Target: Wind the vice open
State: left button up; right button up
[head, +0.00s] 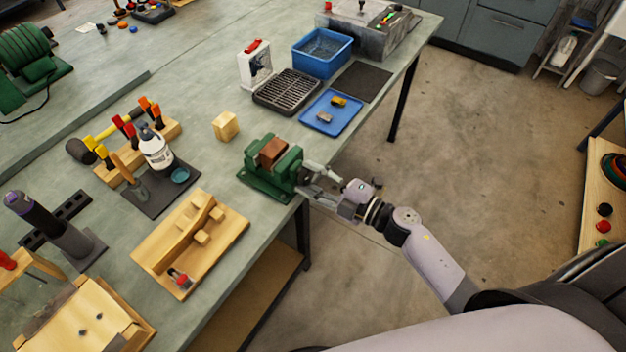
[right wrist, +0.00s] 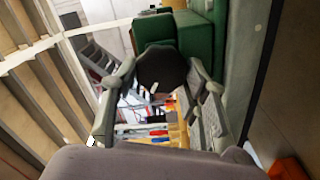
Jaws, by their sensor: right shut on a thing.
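The green vice (head: 268,182) stands at the bench's front edge, with a brown block (head: 272,152) between its jaws. Its green body also shows at the top of the right wrist view (right wrist: 195,35). My right gripper (head: 318,182) is at the vice's front, past the bench edge. In the right wrist view its two fingers are on either side of a dark round knob (right wrist: 161,69) on the vice's front, and it is shut on this knob. My left gripper is not in view.
A blue tray (head: 350,122) with small pieces, a black rack (head: 287,103) and a blue bin (head: 322,70) stand behind the vice. A wooden block (head: 225,126) and a wooden fixture (head: 155,250) are to its left. The floor in front is clear.

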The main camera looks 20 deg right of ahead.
jog(key=n, duration=0.1)
jog(key=n+b, duration=0.1)
jog(key=n, duration=0.1)
jog(key=shift+f+n+b, duration=0.25)
jog(key=shift+n+b, duration=0.15)
jog(key=n+b, duration=0.2)
jog(key=n, duration=0.2)
jog(key=shift+f+n, duration=0.1)
jog(key=shift+n, duration=0.2)
jog(key=n+b, duration=0.2)
jog(key=n, duration=0.1)
jog(key=shift+n+b, duration=0.95)
jog(key=shift+n, duration=0.75)
jog(key=o, duration=1.1)
jog(key=shift+w+a, duration=0.1)
jog(key=shift+w, duration=0.05)
jog(key=shift+c, duration=0.2)
jog(key=shift+o, duration=0.4)
jog(key=shift+s+d, duration=0.2)
